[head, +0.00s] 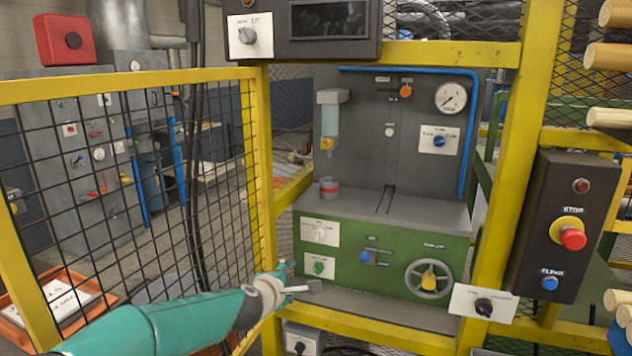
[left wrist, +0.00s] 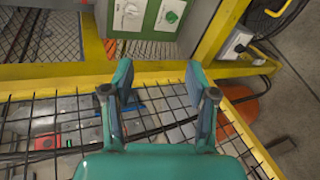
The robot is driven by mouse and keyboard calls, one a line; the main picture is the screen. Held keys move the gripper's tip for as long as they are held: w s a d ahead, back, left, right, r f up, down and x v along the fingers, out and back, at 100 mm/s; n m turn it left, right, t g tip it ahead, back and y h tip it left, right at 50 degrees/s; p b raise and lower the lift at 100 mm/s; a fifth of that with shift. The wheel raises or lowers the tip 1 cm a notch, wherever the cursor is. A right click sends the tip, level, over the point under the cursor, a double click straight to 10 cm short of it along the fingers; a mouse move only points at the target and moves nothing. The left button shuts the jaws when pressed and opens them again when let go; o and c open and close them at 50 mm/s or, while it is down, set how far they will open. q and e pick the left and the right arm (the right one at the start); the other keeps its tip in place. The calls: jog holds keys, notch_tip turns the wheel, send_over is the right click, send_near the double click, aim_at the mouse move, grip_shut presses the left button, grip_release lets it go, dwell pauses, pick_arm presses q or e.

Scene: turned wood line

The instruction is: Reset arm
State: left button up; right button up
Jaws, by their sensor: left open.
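My left arm comes in from the lower left in the head view. Its teal and grey gripper (head: 289,285) is in front of the yellow frame, near the lower left corner of the green machine panel (head: 385,258). In the left wrist view the gripper (left wrist: 158,78) is open, with its two fingers apart and nothing between them. Behind the fingers are a yellow rail (left wrist: 50,70) and black wire mesh. I cannot tell whether the gripper touches the frame. My right gripper is not in view.
A yellow mesh fence (head: 150,80) stands at the left. A black box with a red stop button (head: 573,238) and a blue button (head: 550,283) is at the right. A white plate with a black knob (head: 484,306) is on the lower rail. Wooden rods (head: 610,56) stick out at the right edge.

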pick_arm(q)
jog(key=s+a+f+g+y+p, duration=0.1)
jog(key=s+a+f, duration=0.1)
jog(key=a+f, duration=0.35)
jog(key=s+a+f+g+y, duration=0.1)
jog(key=s+a+f+g, duration=0.1)
jog(key=f, duration=0.7)
jog(key=s+a+f+m+g, duration=0.2)
jog(key=s+a+f+g, duration=0.1)
jog(key=s+f, duration=0.85)
jog(key=s+d+f+m+g, duration=0.1)
jog(key=s+f+m+g, duration=0.1)
jog(key=s, duration=0.6)
jog(key=s+d+f+m+g+h, duration=0.1)
jog(key=s+f+m+g, duration=0.1)
jog(key=s+f+m, duration=0.2)
jog(key=s+d+f+m+g+h+p, duration=0.1)
jog(key=s+m, duration=0.6)
jog(key=s, duration=0.7)
notch_tip(320, 180, down, 3)
jog(key=shift+s+d+r+g, duration=0.2)
jog(key=shift+d+g, duration=0.2)
jog(key=shift+d, duration=0.15)
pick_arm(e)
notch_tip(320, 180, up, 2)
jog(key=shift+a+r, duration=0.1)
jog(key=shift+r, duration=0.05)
pick_arm(q)
jog(key=shift+w, duration=0.1)
